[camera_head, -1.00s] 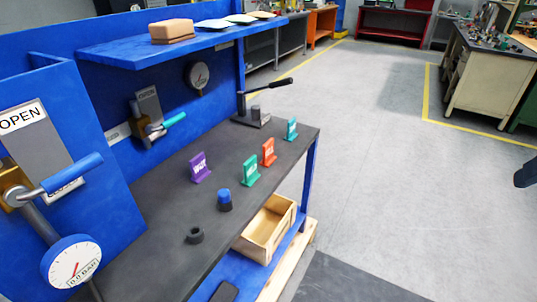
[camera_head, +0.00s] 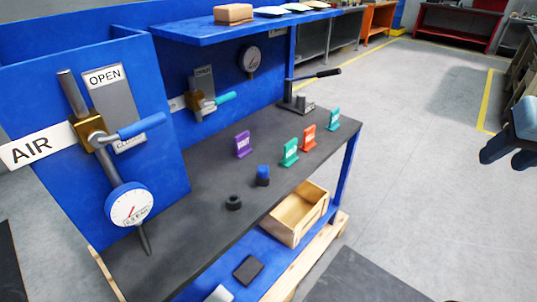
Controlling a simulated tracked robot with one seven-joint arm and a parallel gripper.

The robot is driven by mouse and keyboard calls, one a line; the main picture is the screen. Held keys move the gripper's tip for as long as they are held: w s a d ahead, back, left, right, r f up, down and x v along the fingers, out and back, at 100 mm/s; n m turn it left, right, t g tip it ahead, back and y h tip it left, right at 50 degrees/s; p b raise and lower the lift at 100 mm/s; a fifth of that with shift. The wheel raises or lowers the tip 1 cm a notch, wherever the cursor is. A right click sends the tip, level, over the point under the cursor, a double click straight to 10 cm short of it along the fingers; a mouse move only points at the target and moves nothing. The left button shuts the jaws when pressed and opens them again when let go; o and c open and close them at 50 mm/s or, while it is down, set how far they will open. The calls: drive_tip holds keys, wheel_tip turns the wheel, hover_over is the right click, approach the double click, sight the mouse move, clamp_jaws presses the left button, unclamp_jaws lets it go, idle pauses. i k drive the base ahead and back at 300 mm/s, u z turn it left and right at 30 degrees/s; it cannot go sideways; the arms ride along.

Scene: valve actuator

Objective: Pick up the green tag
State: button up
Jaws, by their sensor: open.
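The green tag (camera_head: 290,153) stands upright on the dark bench top (camera_head: 200,245), near its front edge. An orange tag (camera_head: 309,134) stands just behind it to the right, and a teal tag (camera_head: 333,119) stands farther right. A purple tag (camera_head: 243,144) stands to its left. My gripper (camera_head: 509,156) shows at the right edge of the picture, with dark fingers apart and nothing between them. It is far to the right of the green tag, and the rest of the arm is out of view.
A blue-topped knob (camera_head: 263,176) and a black ring (camera_head: 233,203) sit left of the green tag. A lever press (camera_head: 297,104) stands at the back right. A wooden crate (camera_head: 275,229) is below the bench edge. Valves and a gauge (camera_head: 131,204) are on the left.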

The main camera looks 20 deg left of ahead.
sight(290, 158)
drive_tip(key=u, duration=1.15)
drive_tip(key=k, duration=0.55)
drive_tip(key=i, duration=0.6)
drive_tip(key=z, duration=0.1)
